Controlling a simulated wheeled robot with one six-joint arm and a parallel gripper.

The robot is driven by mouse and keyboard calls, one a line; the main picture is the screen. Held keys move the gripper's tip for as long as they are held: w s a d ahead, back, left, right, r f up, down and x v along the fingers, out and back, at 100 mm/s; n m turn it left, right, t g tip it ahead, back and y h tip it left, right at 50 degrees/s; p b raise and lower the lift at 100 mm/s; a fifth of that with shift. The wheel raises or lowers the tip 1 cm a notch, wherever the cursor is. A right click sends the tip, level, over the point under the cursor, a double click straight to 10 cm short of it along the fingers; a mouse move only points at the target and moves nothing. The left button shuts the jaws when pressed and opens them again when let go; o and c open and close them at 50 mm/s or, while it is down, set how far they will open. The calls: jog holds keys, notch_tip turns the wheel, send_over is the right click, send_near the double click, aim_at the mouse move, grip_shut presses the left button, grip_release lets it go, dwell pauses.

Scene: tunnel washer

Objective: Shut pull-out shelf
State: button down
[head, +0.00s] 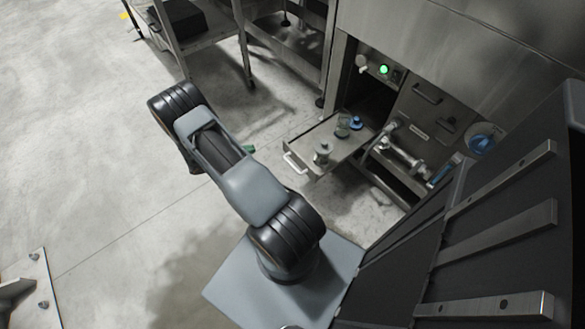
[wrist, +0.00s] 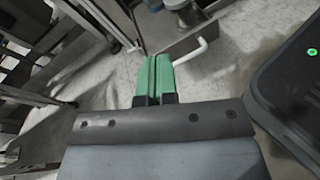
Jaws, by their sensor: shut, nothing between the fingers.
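The pull-out shelf (head: 312,139) stands out from the steel machine, with a pale bar handle (head: 295,163) on its front edge. Small metal jars (head: 322,153) and a blue-topped item (head: 356,122) stand on it. My gripper (head: 248,149) is mostly hidden behind my arm; only a green tip shows, left of the handle. In the wrist view my gripper (wrist: 153,72) has its green fingers together and holds nothing. The shelf's front panel (wrist: 197,38) and white handle (wrist: 190,52) lie just beyond and to the right of the fingertips, seemingly without contact.
Above the shelf is a panel with a lit green button (head: 384,70). Metal pipe fittings (head: 403,158) and a blue round part (head: 482,138) are to the right. A steel rack (head: 176,38) stands at the back left. The concrete floor (head: 80,130) at left is clear.

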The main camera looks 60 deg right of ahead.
jog(key=s+d+f+n+t+h+b, duration=0.1)
jog(key=s+f+n+h+b, duration=0.15)
jog(key=f, duration=0.65)
jog(key=s+d+f+n+t+h+b, duration=0.1)
jog(key=d+f+n+h+b, duration=0.15)
jog(key=f, duration=0.75)
jog(key=b, duration=0.3)
send_near(297, 156)
jog(key=shift+n+y, duration=0.3)
jog(key=shift+y, duration=0.1)
jog(key=x, duration=0.7)
jog(key=shift+d+r, duration=0.3)
jog(key=shift+r, duration=0.05)
